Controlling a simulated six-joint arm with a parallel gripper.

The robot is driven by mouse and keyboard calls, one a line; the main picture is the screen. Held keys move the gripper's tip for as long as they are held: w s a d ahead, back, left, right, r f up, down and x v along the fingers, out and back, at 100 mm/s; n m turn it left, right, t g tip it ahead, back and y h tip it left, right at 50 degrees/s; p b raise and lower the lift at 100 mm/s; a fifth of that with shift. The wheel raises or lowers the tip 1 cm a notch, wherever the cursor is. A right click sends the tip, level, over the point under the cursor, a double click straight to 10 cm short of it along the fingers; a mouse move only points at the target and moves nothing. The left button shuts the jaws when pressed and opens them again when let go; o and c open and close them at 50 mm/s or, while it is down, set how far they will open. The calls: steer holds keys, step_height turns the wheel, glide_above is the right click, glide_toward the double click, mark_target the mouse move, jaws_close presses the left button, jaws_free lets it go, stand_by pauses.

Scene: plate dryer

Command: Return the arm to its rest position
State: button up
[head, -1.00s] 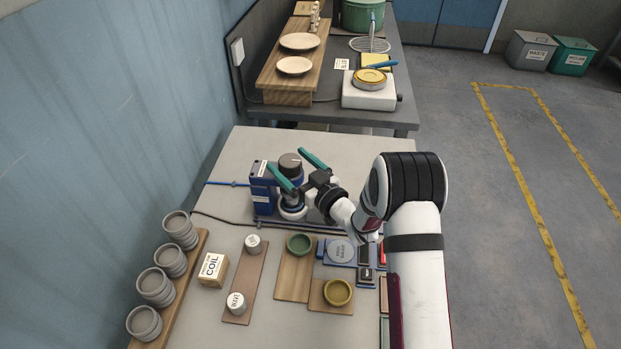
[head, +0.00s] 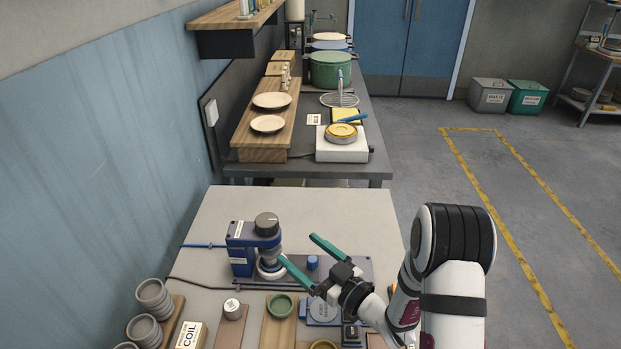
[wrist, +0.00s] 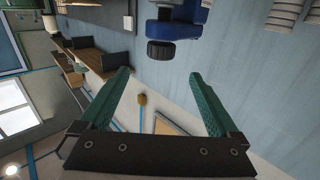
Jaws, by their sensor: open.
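My gripper (head: 303,262) has two green fingers spread wide apart with nothing between them. In the head view it is over the near table, just right of the blue machine with a dark round knob (head: 255,247). The left finger's tip shows close to the machine's base; I cannot tell whether they touch. In the wrist view the green fingers (wrist: 158,85) are open and empty. My arm comes in from the lower right of the head view.
Grey cups (head: 153,295) stand at the table's left, near a COIL box (head: 191,336). A farther bench holds a green pot (head: 331,70) and plates (head: 271,101). Floor at right is open.

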steer(key=w+d+r+m+h, duration=0.3)
steer(key=d+m+h, duration=0.2)
steer(key=d+h, duration=0.3)
steer(key=s+d+m+g+h, duration=0.4)
steer(key=s+d+h, duration=0.1)
steer(key=s+d, duration=0.15)
steer(key=s+a+r+m+g, duration=0.1)
steer(key=s+m+g, duration=0.1)
steer(key=s, duration=0.7)
steer(key=s+a+r+m+g+y, duration=0.1)
steer(key=s+g, duration=0.3)
steer(key=s, duration=0.6)
steer(key=s+a+r+m+g, duration=0.1)
steer(key=s+a+m+g, duration=0.1)
steer(key=s, duration=0.7)
steer(key=shift+s+a+r+m+g+y, duration=0.3)
steer(key=shift+s+a+g+y, duration=0.1)
steer(key=shift+a, duration=0.15)
